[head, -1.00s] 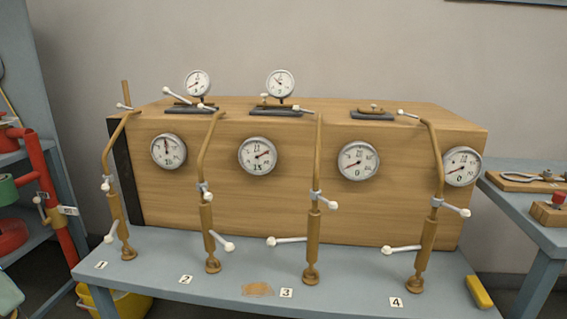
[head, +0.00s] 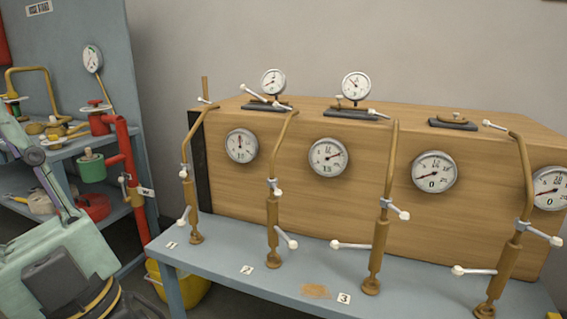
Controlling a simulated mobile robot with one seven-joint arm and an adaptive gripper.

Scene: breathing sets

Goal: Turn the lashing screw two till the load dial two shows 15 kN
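Lashing screw two (head: 272,215) is a brown upright turnbuckle behind the number 2 label (head: 247,269). White ball-ended levers stick out at its middle and lower part, and its bent upper rod leans right to the wooden box. Load dial two (head: 328,157) is a round white gauge on the box front, right of that rod. Its needle points right and slightly up; a number that looks like 15 stands at the bottom of its face. The exact reading is too small to tell. My pale green arm shows at the lower left, away from the screw; my gripper is not visible.
Screw one (head: 190,205) stands left and screw three (head: 379,245) right of screw two. The wooden box (head: 300,200) stands close behind. A red pipe (head: 135,180) and shelf are at left, and a yellow bucket (head: 190,288) is under the blue table (head: 215,268).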

